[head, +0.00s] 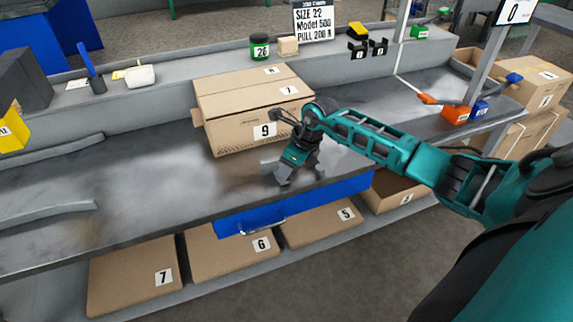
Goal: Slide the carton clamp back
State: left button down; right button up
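A brown cardboard carton (228,105) with labels 9, 7 and 8 stands closed on the grey bench. I cannot pick out a carton clamp for certain; a small dark part shows at the carton's front right, partly mixed with my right wrist. My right gripper (274,175) is in front of the carton's lower right, over the bench near its front edge. Its grey fingers look spread, with nothing seen between them. Whether it touches the carton I cannot tell. My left gripper is out of view.
A blue drawer (300,203) with a handle is under the bench edge. Flat cartons (130,275) lie on the shelf below. A green jar (262,47) and black holders (367,48) stand on the back ledge. The bench left of the carton is mostly clear.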

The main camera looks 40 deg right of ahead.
jog(key=p+v, duration=0.2)
jog(key=v, duration=1.1)
jog(key=shift+p, duration=0.35)
